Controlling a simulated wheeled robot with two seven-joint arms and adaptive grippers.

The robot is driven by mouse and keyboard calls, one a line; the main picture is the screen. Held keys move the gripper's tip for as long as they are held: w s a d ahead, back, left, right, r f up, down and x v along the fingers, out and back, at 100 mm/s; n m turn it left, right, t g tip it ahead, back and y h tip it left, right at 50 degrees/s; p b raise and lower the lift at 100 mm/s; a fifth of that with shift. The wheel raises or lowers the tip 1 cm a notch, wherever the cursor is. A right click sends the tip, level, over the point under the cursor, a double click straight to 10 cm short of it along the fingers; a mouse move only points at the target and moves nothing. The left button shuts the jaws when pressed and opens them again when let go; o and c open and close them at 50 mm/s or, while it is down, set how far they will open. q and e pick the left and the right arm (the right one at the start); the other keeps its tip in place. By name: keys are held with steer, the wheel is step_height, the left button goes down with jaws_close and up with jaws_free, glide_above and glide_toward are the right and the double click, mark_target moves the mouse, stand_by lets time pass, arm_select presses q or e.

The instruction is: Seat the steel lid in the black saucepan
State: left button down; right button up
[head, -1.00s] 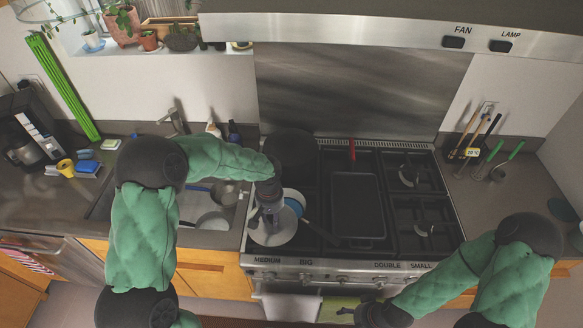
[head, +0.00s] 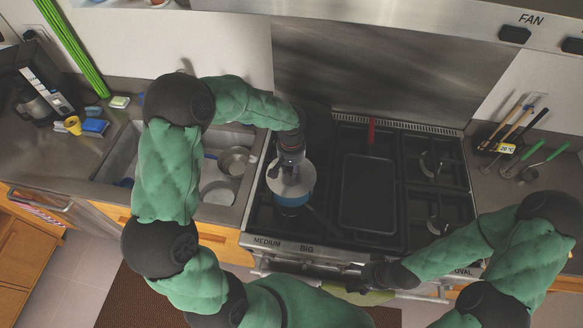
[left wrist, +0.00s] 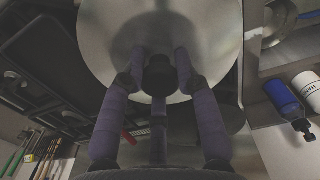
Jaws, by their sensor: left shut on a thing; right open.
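The steel lid (head: 284,186) is a shiny round disc with a black knob. My left gripper (head: 290,172) is shut on the knob and holds the lid over the front left of the stove. The left wrist view shows the lid (left wrist: 110,35) close up, with the fingers around the knob (left wrist: 158,76). Beneath the lid is a pan with a blue inside (head: 293,200) and a dark handle toward the lower right, apparently the black saucepan. The lid and gripper cover most of it; I cannot tell whether they touch. My right gripper (head: 364,277) is open and empty near the stove's front edge.
A black griddle pan (head: 368,195) with a red handle sits mid-stove. A dark pan (head: 318,120) stands behind my left gripper. The sink (head: 130,165) at left holds pots (head: 236,160). Utensils (head: 515,130) stand at the right; the right burners (head: 436,165) are bare.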

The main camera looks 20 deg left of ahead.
arm_select(q)
steer(key=shift+f+b, duration=0.25)
steer(key=shift+b, duration=0.1)
steer(key=shift+f+b, duration=3.25)
steer(key=shift+f, duration=0.25)
steer(key=c, duration=0.8)
jaws_free()
steer(key=shift+c, duration=0.2)
step_height(320, 180, up, 12)
steer(key=shift+r, duration=0.1)
